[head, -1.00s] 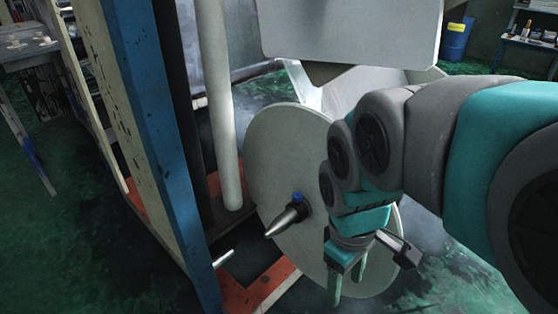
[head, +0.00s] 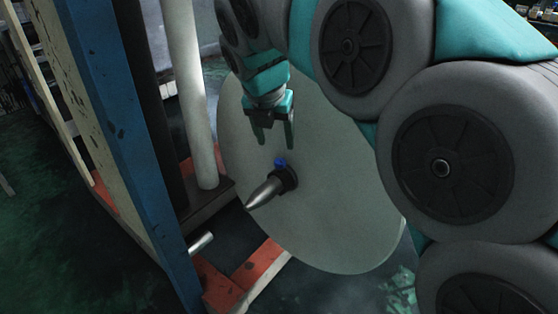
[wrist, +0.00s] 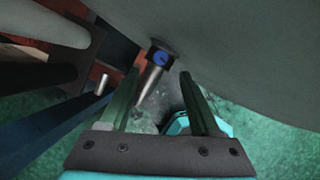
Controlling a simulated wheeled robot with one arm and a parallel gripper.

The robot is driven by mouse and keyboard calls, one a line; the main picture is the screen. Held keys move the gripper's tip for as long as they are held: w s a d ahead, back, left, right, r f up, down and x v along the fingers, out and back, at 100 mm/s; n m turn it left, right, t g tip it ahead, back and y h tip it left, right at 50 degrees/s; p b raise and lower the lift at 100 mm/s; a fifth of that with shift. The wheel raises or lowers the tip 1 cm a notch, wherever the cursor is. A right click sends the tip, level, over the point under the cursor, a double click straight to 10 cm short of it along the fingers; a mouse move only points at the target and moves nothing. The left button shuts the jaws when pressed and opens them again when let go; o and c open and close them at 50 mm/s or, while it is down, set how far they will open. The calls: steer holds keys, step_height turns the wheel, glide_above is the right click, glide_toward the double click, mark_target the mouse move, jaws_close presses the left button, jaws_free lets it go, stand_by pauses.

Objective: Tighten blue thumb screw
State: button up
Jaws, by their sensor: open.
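The blue thumb screw (head: 280,162) sits on top of a dark collar (head: 287,178) around a pointed metal spindle (head: 263,192). The spindle sticks out from the middle of a large grey disc (head: 340,215). My gripper (head: 273,140) points down, open and empty, just above the screw and apart from it in the head view. In the wrist view the screw (wrist: 159,58) shows as a blue round on the collar, beyond and between the two open fingers (wrist: 160,82).
A blue upright beam (head: 130,120) and a pale vertical pipe (head: 188,100) stand left of the disc. An orange-red base frame (head: 225,285) lies below, with a short metal rod (head: 201,242) beside it. Green floor is open at far left.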

mark_target(280, 161)
steer(key=b+x, duration=0.1)
steer(key=x, duration=0.6)
steer(key=shift+d+f, duration=0.1)
steer(key=shift+f, duration=0.05)
jaws_close()
stand_by(0.3)
